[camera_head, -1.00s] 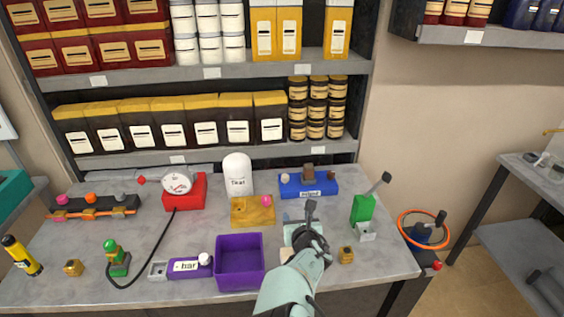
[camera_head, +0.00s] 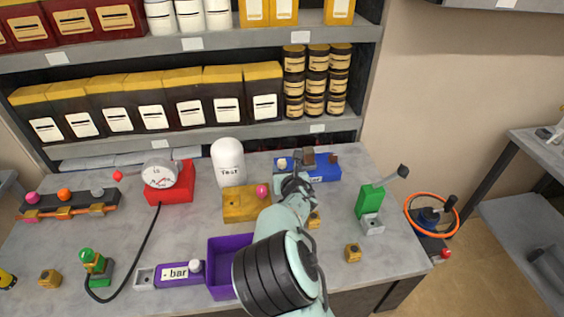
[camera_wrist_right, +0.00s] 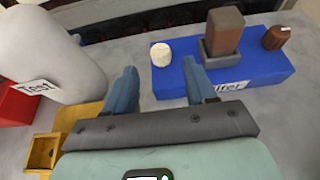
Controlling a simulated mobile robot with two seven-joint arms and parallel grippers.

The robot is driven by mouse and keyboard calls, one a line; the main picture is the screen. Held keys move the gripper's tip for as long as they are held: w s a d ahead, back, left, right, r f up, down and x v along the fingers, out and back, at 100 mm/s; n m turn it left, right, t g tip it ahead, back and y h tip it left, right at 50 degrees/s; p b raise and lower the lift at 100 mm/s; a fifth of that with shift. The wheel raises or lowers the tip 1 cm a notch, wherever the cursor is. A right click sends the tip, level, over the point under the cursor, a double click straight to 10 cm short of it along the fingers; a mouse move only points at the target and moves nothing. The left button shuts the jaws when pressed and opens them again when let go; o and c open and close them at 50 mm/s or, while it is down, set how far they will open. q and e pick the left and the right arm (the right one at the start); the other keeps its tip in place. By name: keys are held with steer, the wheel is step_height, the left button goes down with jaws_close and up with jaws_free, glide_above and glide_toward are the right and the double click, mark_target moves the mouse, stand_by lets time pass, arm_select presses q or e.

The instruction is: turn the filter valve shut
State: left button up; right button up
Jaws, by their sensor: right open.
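The blue filter block (camera_head: 325,170) stands at the back of the table, its label partly hidden by my arm. In the right wrist view the blue block (camera_wrist_right: 225,75) bears a pale round knob (camera_wrist_right: 161,54), a brown upright block in a grey socket (camera_wrist_right: 223,35) and a brown knob with a light mark (camera_wrist_right: 279,37). My right gripper (camera_wrist_right: 160,82) is open and empty, its two blue fingers pointing toward the block's left end. The pale knob lies ahead, between the fingers' lines, with no contact visible. In the head view my right gripper (camera_head: 293,181) is just in front of the block.
Left of the gripper stand a white Test cylinder (camera_head: 228,162) and a yellow block with a pink knob (camera_head: 243,204). A red gauge (camera_head: 170,181) is farther left. A purple bin (camera_head: 226,258) is beside my arm.

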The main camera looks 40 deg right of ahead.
mark_target(282, 162)
steer(key=x, duration=0.8)
steer(key=shift+w+p, duration=0.1)
steer(key=shift+p, duration=0.25)
steer(key=shift+c, duration=0.4)
steer(key=c, duration=0.9)
